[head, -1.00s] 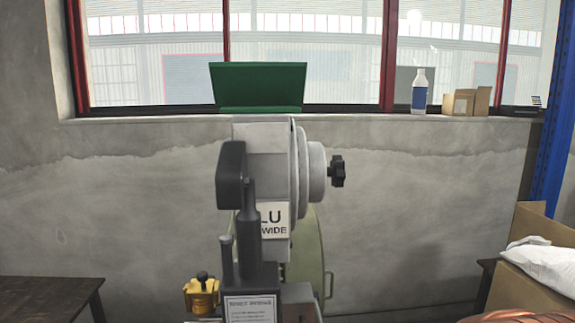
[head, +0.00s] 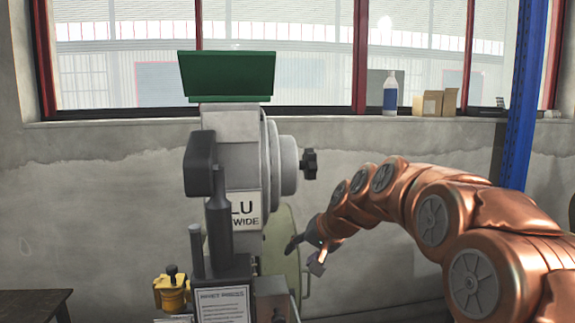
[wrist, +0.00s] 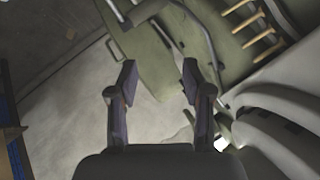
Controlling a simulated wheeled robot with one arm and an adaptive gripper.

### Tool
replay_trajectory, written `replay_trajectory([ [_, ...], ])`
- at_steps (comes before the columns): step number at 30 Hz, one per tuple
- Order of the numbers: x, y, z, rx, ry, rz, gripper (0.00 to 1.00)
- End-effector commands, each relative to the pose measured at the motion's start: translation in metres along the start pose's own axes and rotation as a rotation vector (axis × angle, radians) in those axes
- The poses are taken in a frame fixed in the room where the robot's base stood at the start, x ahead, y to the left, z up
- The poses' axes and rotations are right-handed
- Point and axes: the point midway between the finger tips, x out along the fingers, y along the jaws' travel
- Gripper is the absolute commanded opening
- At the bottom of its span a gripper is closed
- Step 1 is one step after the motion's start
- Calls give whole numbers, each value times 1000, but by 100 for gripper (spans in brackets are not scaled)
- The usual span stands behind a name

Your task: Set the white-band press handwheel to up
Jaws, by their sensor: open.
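A grey press (head: 229,150) with a green top panel (head: 228,76) stands left of centre in the head view. A black lobed handwheel (head: 309,164) sits on the right side of its round grey housing (head: 287,165). A white label (head: 243,211) on the press reads "LU" and "WIDE", partly hidden. I cannot make out a white band for certain. My gripper (head: 306,256) is below the handwheel and apart from it. In the wrist view my gripper (wrist: 159,80) is open with nothing between its fingers. The handwheel is not clearly seen there.
A yellow part (head: 172,290) sits at the press's lower left. An olive-green panel (head: 280,255) stands behind it, and a blue post (head: 521,100) at the right. A bottle (head: 390,95) and cardboard boxes (head: 434,103) stand on the window sill. A dark table (head: 35,305) is at lower left.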

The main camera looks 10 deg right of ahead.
Motion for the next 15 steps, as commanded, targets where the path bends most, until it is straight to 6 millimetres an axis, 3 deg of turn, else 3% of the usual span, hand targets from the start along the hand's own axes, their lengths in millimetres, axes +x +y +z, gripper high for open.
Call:
replay_trajectory([
  [1, 10, -5, -22, 31, 31, -33, 50],
  [6, 23, -22, -92, 134, 141, -144, 50],
  [15, 34, -31, -194, 293, 314, -312, 50],
])
